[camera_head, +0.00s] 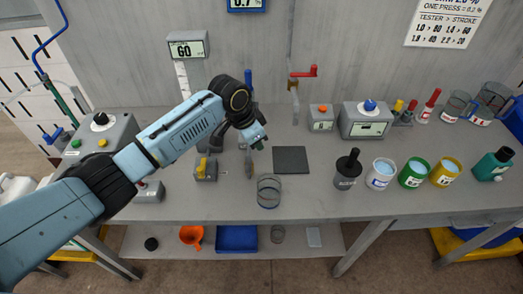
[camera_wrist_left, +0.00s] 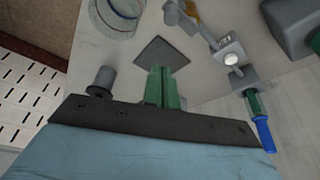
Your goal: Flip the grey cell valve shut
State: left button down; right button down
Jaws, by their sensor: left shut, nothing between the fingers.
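My left gripper (camera_head: 257,144) hangs over the bench, left of the dark square pad. Its green fingers are together and empty, and they also show in the left wrist view (camera_wrist_left: 163,88). A blue-handled lever (camera_head: 248,77) stands upright behind the gripper, partly hidden by my wrist. In the left wrist view a blue handle with a green stem (camera_wrist_left: 263,132) lies right of the fingers, apart from them. A small grey fitting with a pale round face (camera_wrist_left: 232,57) sits beside it. I cannot tell for certain which part is the grey cell valve. My right gripper is out of view.
A clear glass cylinder (camera_head: 269,192) stands at the front of the pad (camera_head: 291,160). A small grey block with a yellow knob (camera_head: 205,170) is left of the gripper. A red-handled valve (camera_head: 303,73) is at the wall. Several pots stand at the right.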

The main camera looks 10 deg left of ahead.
pick_arm(q)
jog(key=v, duration=0.3)
jog(key=shift+w+r, duration=0.1)
dwell(0.3)
jog(key=shift+d, duration=0.1)
